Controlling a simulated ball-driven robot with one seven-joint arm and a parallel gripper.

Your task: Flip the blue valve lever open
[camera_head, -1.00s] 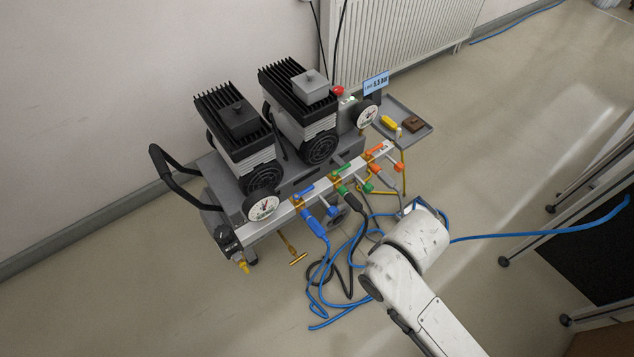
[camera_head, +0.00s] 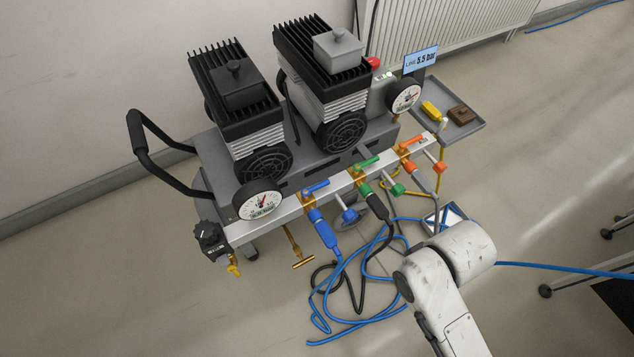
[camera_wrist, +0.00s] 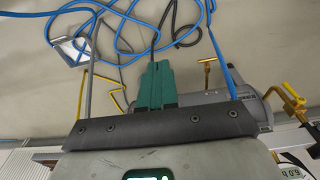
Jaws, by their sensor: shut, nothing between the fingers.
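The blue valve lever (camera_head: 317,187) sits on the silver manifold bar (camera_head: 283,212) in the head view. It lies roughly along the bar, across the line of the blue hose connector (camera_head: 323,228) below it. A separate blue knob (camera_head: 348,212) sticks out just to its right. My arm's white end stands to the lower right of the lever, apart from the bar. My gripper is hidden in the head view. In the wrist view its teal fingers (camera_wrist: 159,66) are together and empty. I cannot make out the blue lever in the wrist view.
Green (camera_head: 366,163) and orange (camera_head: 412,141) levers sit further right along the bar. Blue and black hoses (camera_head: 350,270) lie tangled on the floor between my arm and the machine. A pressure gauge (camera_head: 260,199) stands left of the blue lever. A grey tray (camera_head: 470,128) is at the right end.

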